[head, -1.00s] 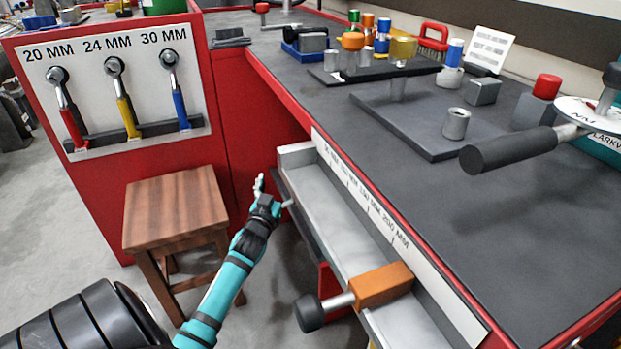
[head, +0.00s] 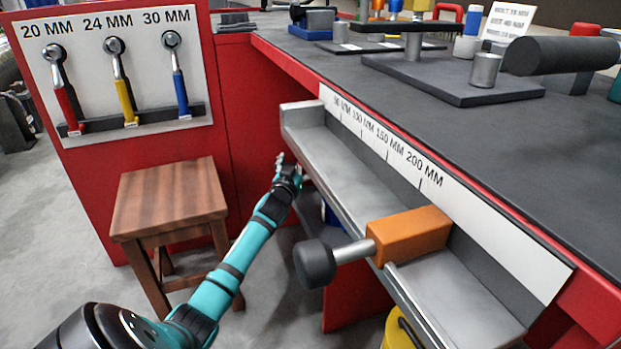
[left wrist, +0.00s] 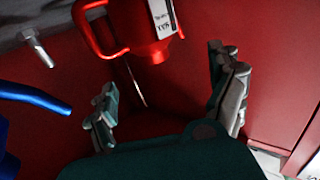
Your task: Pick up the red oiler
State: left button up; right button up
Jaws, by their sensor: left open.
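The red oiler (left wrist: 145,28) shows at the top middle of the left wrist view, cut off by the frame edge. It has a red loop handle on its left, a white label and a thin dark spout or rod. My left gripper (left wrist: 168,102) is open, its two fingers apart and empty, with the oiler beyond them and apart from them. In the head view my left gripper (head: 287,172) is beside the bench's front ledge. The oiler is hidden in the head view. My right gripper is not in view.
A blue object with a bent spout (left wrist: 30,95) is at the wrist view's left. In the head view, the grey ledge (head: 350,180) carries an orange block (head: 410,237) with a protruding dark knob (head: 315,263). A wooden stool (head: 170,200) stands left of my arm. A yellow object (head: 398,332) sits below the ledge.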

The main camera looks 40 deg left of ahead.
pick_arm(q)
jog(key=shift+w+a, duration=0.15)
jog(key=shift+w, duration=0.1)
jog(key=shift+w+f+b, duration=0.1)
jog(key=shift+w+b, duration=0.1)
jog(key=shift+b, duration=0.1)
jog(key=b+x, duration=0.2)
jog(key=b, duration=0.1)
jog(key=b+x, duration=0.1)
jog(key=x, duration=0.1)
jog(key=shift+w+d+f, duration=0.2)
jog(key=shift+f, duration=0.2)
jog(key=shift+w+a+r+b, duration=0.15)
jog(key=shift+w+b, duration=0.15)
grip_shut()
